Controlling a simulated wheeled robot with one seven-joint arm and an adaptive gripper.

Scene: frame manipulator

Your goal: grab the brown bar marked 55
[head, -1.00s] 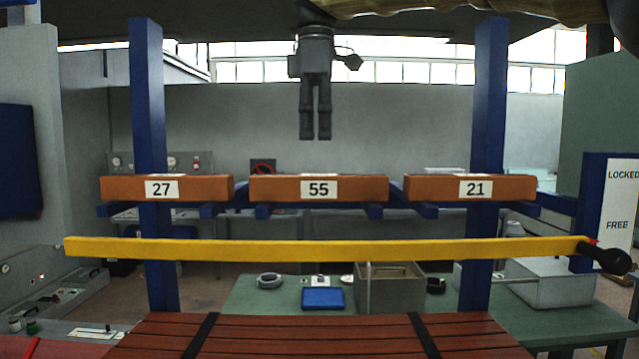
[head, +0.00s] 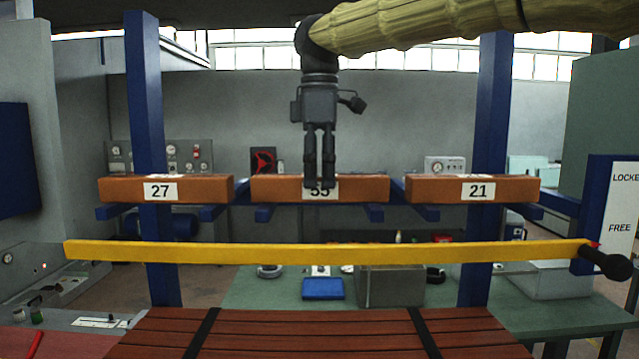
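The brown bar marked 55 (head: 364,189) lies level in the middle of a row of three, resting on blue supports. My gripper (head: 319,186) points straight down at this bar's middle. Its dark fingers overlap the bar in the picture and cover the upper part of the 55 label. Two fingers show side by side with a narrow gap. I cannot tell whether they touch the bar, or how far the gripper is open front to back.
Brown bars marked 27 (head: 210,189) and 21 (head: 430,189) lie on either side. A yellow rail (head: 400,252) crosses below the row, with a black handle (head: 606,262) beside the LOCKED/FREE plate (head: 621,205). Blue posts (head: 146,95) (head: 490,100) stand left and right.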

